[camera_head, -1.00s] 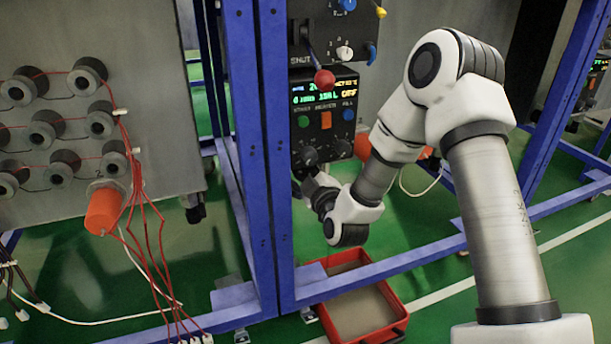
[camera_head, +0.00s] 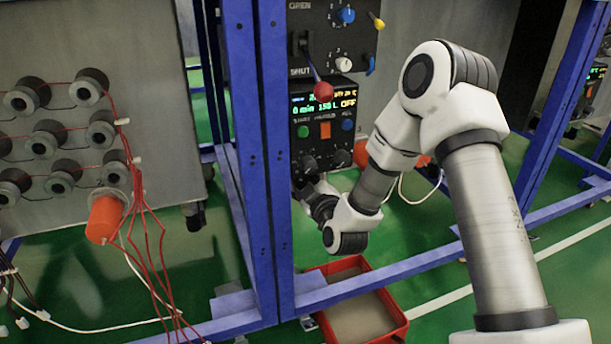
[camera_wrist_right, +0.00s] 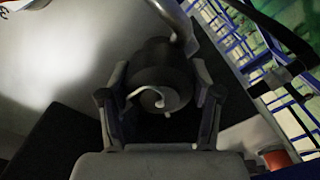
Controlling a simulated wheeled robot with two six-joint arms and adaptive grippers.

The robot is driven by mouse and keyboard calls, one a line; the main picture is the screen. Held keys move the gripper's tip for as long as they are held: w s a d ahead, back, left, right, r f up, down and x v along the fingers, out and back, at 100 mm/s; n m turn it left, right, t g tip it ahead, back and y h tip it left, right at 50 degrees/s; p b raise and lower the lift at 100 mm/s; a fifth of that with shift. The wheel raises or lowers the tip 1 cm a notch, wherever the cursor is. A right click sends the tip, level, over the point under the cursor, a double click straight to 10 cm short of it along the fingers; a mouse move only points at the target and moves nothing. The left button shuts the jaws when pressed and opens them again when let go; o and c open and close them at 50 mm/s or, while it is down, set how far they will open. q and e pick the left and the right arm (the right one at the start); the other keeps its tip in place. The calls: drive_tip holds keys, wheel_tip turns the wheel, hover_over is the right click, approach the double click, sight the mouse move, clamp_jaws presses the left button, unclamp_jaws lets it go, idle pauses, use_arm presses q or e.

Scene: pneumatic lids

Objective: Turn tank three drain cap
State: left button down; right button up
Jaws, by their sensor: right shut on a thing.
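My right arm reaches in from the right in the head view, and its gripper (camera_head: 312,188) is low, below the black control panel. The head view shows the fingers only small and dark. In the right wrist view the two fingers (camera_wrist_right: 160,105) stand on either side of a dark round cap (camera_wrist_right: 158,62) and are shut on it. My left gripper is not in view.
Blue frame posts (camera_head: 255,150) stand just left of my right gripper. A red tray (camera_head: 398,318) lies on the floor below. The control panel (camera_head: 325,120) with a red-knobbed lever is above. Another panel with reels, red wires and an orange cap (camera_head: 105,218) is at left.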

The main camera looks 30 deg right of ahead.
drive_tip(key=shift+r+m+p, duration=0.15)
drive_tip(key=shift+m+p, duration=0.55)
drive_tip(key=shift+m, duration=0.5)
drive_tip(key=m+p, duration=0.1)
drive_tip(key=m, duration=0.2)
drive_tip(key=shift+m+p, duration=0.3)
drive_tip(key=m+p, duration=0.1)
drive_tip(key=m, duration=0.2)
drive_tip(key=shift+m, duration=1.6)
drive_tip(key=o, duration=1.1)
drive_tip(key=shift+o, duration=0.2)
drive_tip(key=shift+s, duration=0.1)
